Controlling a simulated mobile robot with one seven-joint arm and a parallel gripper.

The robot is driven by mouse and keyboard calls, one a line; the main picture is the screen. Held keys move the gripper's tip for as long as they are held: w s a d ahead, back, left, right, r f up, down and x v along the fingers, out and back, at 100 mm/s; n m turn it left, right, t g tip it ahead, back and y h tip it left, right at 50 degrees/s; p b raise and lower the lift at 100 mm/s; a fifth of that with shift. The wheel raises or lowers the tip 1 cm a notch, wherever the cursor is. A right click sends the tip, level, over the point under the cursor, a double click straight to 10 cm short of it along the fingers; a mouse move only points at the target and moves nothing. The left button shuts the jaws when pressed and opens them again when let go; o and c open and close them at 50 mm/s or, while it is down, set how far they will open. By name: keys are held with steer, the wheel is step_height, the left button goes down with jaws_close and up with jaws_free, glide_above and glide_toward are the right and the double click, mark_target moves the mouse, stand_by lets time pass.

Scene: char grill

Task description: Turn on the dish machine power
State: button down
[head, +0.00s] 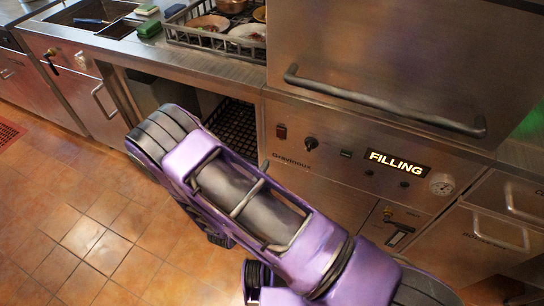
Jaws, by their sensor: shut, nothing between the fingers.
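The dish machine's control panel (330,165) fills the middle right of the head view, below the machine's steel door (400,60) and its long bar handle (385,103). On the panel, from left to right, are a small red switch (281,131), a black knob (311,144), a dark green button (346,153), a lit display (398,163) reading FILLING, and a round gauge (442,184). Small dark controls sit below the display. My purple arm crosses the lower middle, in front of the cabinet below the panel. I cannot make out my gripper.
A dish rack (212,38) with plates and bowls stands on the steel counter left of the machine, near a sink (98,16) and sponges (149,28). An open bay is under the counter. Drawers lie at lower right.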

steer(key=shift+f+v, duration=0.2)
steer(key=shift+v, duration=0.85)
steer(key=shift+f+v, duration=0.25)
steer(key=shift+v, duration=0.8)
